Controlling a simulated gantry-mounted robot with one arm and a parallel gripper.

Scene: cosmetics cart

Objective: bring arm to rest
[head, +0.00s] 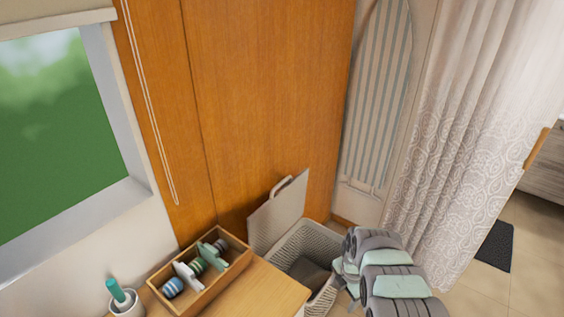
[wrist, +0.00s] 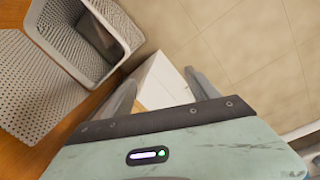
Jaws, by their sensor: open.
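My gripper (wrist: 163,76) is open, with its two grey fingers apart and nothing held between them in the wrist view. Tiled floor and a white, box-like surface (wrist: 161,82) show beyond the fingers; I cannot tell what that surface belongs to. In the head view my grey and mint arm (head: 398,287) is folded at the lower right, beside the laundry basket. The fingertips are hard to make out there.
A pale woven basket (head: 328,238) with dark cloth stands close left of my arm. A wooden tabletop (head: 268,291) holds a wooden box (head: 208,293) of bottles and a white cup (head: 127,309). A patterned curtain (head: 470,130) hangs at right, near a dark floor mat (head: 496,247).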

